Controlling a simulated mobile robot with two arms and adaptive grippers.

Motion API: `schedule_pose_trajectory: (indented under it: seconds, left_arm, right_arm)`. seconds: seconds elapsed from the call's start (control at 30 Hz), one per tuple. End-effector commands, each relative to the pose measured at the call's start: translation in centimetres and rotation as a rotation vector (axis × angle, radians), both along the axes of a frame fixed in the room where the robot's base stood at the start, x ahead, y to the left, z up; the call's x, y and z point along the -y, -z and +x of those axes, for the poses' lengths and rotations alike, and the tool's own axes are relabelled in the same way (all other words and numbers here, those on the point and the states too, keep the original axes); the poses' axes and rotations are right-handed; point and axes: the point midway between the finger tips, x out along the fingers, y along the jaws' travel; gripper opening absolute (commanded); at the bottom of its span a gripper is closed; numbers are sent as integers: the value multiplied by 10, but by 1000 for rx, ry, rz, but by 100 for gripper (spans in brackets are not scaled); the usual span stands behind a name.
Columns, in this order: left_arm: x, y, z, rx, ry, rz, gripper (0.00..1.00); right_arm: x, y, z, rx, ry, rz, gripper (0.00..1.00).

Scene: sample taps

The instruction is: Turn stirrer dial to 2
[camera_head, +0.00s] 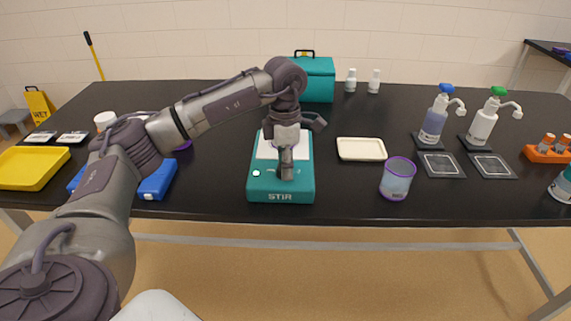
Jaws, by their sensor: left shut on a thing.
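The teal stirrer (262,190), marked STIR, stands near the front edge of the black table, with a white top plate and a small white button at its front left. My left gripper (287,172) reaches down from above over the front of the stirrer. Its fingers are shut at the place where the dial would be. The dial and its markings are hidden by the fingers, so its setting cannot be read. My right gripper is not in view.
A purple-rimmed cup (397,180) and a cream tray (361,149) stand right of the stirrer. Farther right are a blue-topped bottle (434,122) and a green-topped bottle (484,124). A teal box (318,80) stands behind. A yellow tray (32,168) is at left.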

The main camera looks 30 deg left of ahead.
Motion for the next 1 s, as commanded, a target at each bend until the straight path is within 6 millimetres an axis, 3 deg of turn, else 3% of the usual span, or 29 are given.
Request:
schedule_pose_trajectory:
  seconds: [0.37,0.4,0.53,0.83,1.0]
  left_arm:
    - [0,-1,1,4,2,0,3]
    - [0,-1,1,4,2,0,43]
    - [0,-1,1,3,2,0,63]
    - [0,-1,0,1,2,0,63]
    - [-1,-17,2,6,2,0,63]
  right_arm:
    - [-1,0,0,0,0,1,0]
    - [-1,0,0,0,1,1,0]
    - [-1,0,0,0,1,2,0]
    - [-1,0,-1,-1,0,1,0]
    - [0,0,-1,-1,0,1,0]
